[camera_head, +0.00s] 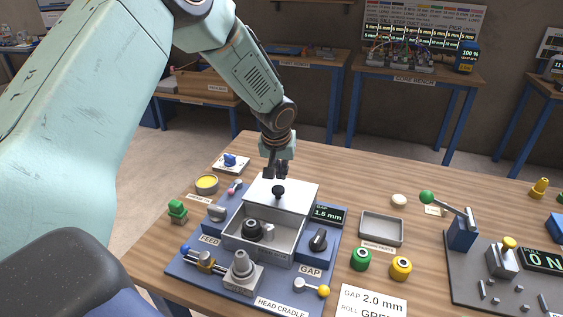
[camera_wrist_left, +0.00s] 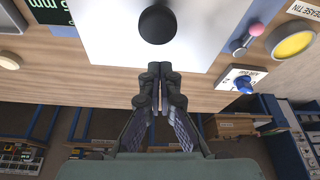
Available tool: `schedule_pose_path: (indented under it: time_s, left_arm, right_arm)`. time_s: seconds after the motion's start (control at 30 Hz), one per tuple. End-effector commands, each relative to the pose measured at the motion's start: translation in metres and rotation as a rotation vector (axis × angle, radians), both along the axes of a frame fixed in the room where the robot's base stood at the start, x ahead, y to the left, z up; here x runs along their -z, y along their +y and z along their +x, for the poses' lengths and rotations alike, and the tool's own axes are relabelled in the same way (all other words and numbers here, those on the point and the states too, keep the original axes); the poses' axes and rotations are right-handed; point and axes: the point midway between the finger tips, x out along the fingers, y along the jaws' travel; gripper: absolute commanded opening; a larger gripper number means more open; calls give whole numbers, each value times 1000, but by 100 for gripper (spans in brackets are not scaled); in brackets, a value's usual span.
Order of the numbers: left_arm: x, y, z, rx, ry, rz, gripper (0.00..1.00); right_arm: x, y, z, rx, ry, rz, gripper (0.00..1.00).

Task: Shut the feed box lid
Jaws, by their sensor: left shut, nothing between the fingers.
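The feed box (camera_head: 258,240) is an open grey metal box on the blue machine base, with dark and grey parts inside. Its white lid (camera_head: 283,191) stands raised at the box's far side, with a round black knob (camera_head: 278,191) on its face. The lid (camera_wrist_left: 110,40) and knob (camera_wrist_left: 157,24) also show in the left wrist view. My left gripper (camera_head: 276,173) is shut and empty, just beyond the lid's far edge. In the left wrist view its fingertips (camera_wrist_left: 159,68) are at that edge, apart from the knob; contact with the lid cannot be told. My right gripper is not in view.
A GAP display (camera_head: 328,214) and black dial (camera_head: 318,240) sit right of the box. A grey tray (camera_head: 381,228), green knob (camera_head: 361,259) and yellow knob (camera_head: 401,268) stand farther right. A grease tin (camera_head: 206,184) is at the left. The table beyond the lid is mostly clear.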

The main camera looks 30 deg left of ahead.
Motion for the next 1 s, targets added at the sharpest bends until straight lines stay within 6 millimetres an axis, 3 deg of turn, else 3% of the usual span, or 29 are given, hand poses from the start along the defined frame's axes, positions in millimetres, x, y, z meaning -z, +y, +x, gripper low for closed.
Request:
schedule_pose_path:
  time_s: [0.3,1.0]
  left_arm:
    - [3,-7,-17,-1,0,0,0]
    - [3,-7,-19,0,-1,0,0]
  right_arm:
    - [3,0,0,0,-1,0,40]
    - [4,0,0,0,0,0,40]
